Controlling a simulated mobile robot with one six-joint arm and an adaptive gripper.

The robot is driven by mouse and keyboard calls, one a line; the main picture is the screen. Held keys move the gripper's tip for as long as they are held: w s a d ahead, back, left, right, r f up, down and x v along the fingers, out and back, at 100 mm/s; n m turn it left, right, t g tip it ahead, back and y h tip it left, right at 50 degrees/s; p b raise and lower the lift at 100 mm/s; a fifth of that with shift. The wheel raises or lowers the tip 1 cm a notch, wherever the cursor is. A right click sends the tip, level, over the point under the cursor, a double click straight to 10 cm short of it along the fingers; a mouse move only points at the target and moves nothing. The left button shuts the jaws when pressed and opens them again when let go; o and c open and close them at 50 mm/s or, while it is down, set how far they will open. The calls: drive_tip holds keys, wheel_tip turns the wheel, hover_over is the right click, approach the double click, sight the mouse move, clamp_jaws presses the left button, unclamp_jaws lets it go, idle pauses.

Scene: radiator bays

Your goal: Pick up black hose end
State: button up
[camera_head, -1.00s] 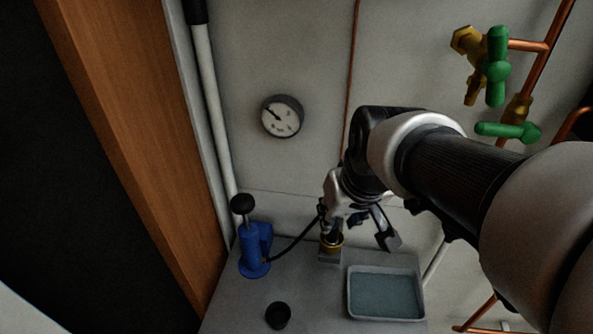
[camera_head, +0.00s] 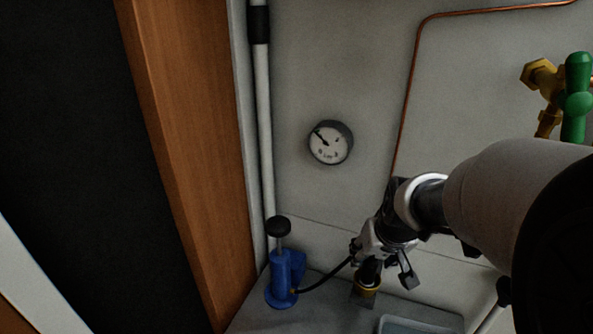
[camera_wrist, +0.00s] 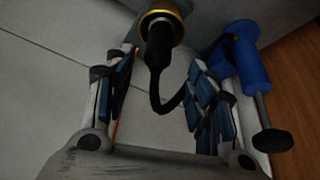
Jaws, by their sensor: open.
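The black hose end (camera_wrist: 158,48) sits upright in a brass-coloured ring fitting (camera_wrist: 168,14), seen in the wrist view between my fingers. A thin black hose (camera_head: 326,277) curves from it to a blue hand pump (camera_head: 283,276) with a black knob, also at the right of the wrist view (camera_wrist: 243,55). My gripper (camera_head: 383,264) is open, with a finger on either side of the hose end; the wrist view (camera_wrist: 160,62) shows gaps on both sides. In the head view my gripper partly hides the hose end, and the brass fitting (camera_head: 366,291) shows just below it.
A grey tray (camera_head: 400,325) is cut off at the bottom edge. A round gauge (camera_head: 330,143) and a copper pipe (camera_head: 408,100) are on the wall. A brass valve with a green handle (camera_head: 577,100) is at the right. A wooden post (camera_head: 185,150) stands left of the pump.

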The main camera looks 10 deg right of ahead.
sight(373, 263)
drive_tip(key=f, duration=0.1)
drive_tip(key=f+b, duration=0.1)
drive_tip(key=f, duration=0.1)
drive_tip(key=f+b, duration=0.1)
drive_tip(key=shift+w+d+f, duration=0.2)
drive_tip(key=shift+d+f, duration=0.05)
drive_tip(key=shift+d, duration=0.05)
drive_tip(key=shift+w+f, duration=0.35)
drive_tip(key=shift+f, duration=0.05)
drive_tip(key=shift+r, duration=0.1)
clamp_jaws()
drive_tip(key=shift+r, duration=0.15)
